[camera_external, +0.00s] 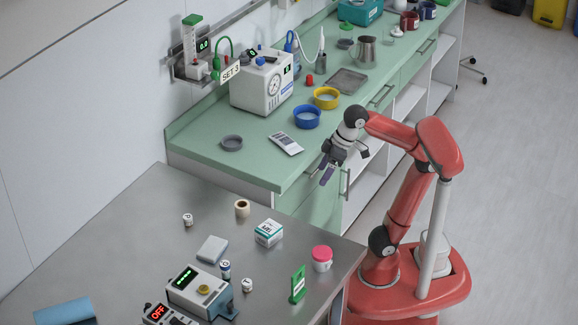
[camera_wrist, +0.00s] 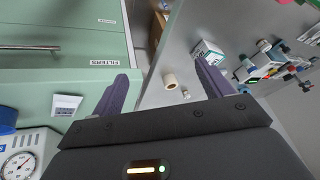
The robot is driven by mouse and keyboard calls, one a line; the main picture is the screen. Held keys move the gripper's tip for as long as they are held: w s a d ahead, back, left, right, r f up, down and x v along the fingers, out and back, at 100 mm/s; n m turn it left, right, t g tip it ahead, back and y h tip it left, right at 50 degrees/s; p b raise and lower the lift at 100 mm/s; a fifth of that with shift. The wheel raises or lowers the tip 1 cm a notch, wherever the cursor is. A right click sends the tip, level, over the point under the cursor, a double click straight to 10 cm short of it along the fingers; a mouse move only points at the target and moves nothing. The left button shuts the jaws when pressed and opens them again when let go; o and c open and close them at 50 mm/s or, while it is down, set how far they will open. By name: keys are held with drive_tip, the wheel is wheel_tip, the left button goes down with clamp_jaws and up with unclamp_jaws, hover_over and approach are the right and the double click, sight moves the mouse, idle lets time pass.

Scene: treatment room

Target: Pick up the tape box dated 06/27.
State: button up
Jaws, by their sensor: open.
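A white and teal box (camera_external: 268,233) stands on the steel table (camera_external: 110,235), toward its back right. It carries dark print, but I cannot read a date on it. It also shows in the wrist view (camera_wrist: 207,52), to the right, beyond the right finger. It is the only box of this kind that I can make out. My gripper (camera_external: 325,172) is open and empty, in the air near the front edge of the green counter, above and to the right of the box in the outside view. Its two purple fingers (camera_wrist: 163,78) are spread in the wrist view.
A tape roll (camera_external: 242,208), a pink-lidded jar (camera_external: 322,259), a green stand (camera_external: 298,284), small vials and a device with a green display (camera_external: 199,291) share the steel table. The green counter (camera_external: 205,125) holds a white gauge machine (camera_external: 262,84) and blue and yellow bowls.

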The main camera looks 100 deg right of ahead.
drive_tip(key=w+a+m+y+p, duration=0.1)
drive_tip(key=w+a+m, duration=0.3)
drive_tip(key=w+m, duration=0.65)
drive_tip(key=m+g+y+p, duration=0.1)
drive_tip(key=m+g+p, duration=0.1)
drive_tip(key=m, duration=1.3)
hover_over(270, 226)
drive_tip(key=s+d, duration=0.1)
drive_tip(key=s, duration=0.1)
drive_tip(key=f, duration=0.1)
wheel_tip(270, 226, down, 5)
drive_tip(key=shift+r, duration=0.2)
drive_tip(key=b+x, duration=0.1)
drive_tip(key=x, duration=0.7)
drive_tip(key=shift+w+r+b, duration=0.1)
drive_tip(key=shift+b, duration=0.2)
drive_tip(key=shift+c, duration=0.2)
drive_tip(key=c, duration=1.1)
drive_tip(key=shift+o, duration=0.2)
